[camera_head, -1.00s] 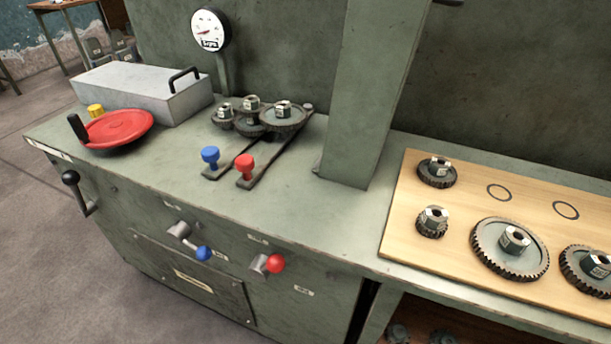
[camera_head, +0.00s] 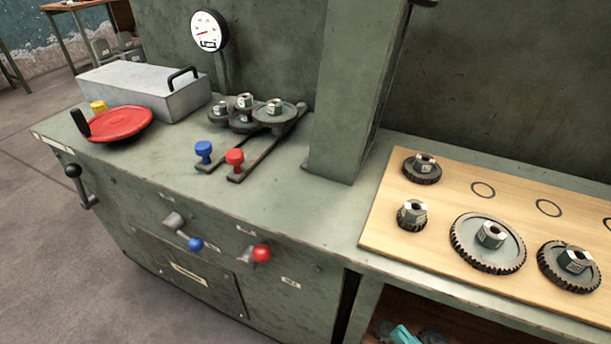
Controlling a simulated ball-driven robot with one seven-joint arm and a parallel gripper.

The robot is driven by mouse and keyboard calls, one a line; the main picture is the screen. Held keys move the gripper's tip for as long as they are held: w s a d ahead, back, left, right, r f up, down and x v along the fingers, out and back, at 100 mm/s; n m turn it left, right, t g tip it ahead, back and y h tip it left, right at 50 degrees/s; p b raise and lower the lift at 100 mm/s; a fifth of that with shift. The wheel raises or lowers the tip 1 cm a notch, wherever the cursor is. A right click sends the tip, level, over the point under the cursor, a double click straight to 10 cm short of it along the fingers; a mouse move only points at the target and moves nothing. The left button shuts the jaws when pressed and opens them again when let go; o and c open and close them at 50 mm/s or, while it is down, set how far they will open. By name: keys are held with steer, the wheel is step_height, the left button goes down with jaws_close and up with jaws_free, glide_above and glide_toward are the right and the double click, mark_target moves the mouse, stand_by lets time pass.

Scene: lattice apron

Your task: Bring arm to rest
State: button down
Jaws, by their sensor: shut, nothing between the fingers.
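The teal tip of my gripper (camera_head: 404,336) just shows at the bottom edge of the head view, in front of the dark opening under the bench. It looks shut and holds nothing. The rest of my gripper and my arm are cut off below the frame. The tip is apart from the gears on the board above it.
The green machine bench (camera_head: 290,210) carries a red handwheel (camera_head: 118,122), a grey box (camera_head: 150,92), blue (camera_head: 203,150) and red (camera_head: 235,158) knobs, and meshed gears. A green column (camera_head: 350,100) rises behind. A wooden board (camera_head: 440,205) holds several gears. Levers stick out in front.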

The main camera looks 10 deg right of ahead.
steer(key=w+d+f+m+g+h, duration=0.3)
steer(key=d+f+m+g+h, duration=0.4)
steer(key=h, duration=0.4)
steer(key=s+a+n+g+y, duration=0.1)
steer(key=s+a+n+g, duration=0.15)
steer(key=s+g, duration=1)
steer(key=s+r+t+p, duration=0.1)
steer(key=r+p, duration=0.7)
steer(key=s+r+t+p, duration=0.1)
steer(key=s+r+p, duration=0.1)
steer(key=r+p, duration=0.6)
steer(key=shift+s+a+r+p, duration=0.25)
steer(key=shift+a+r+p, duration=0.05)
steer(key=shift+r, duration=0.45)
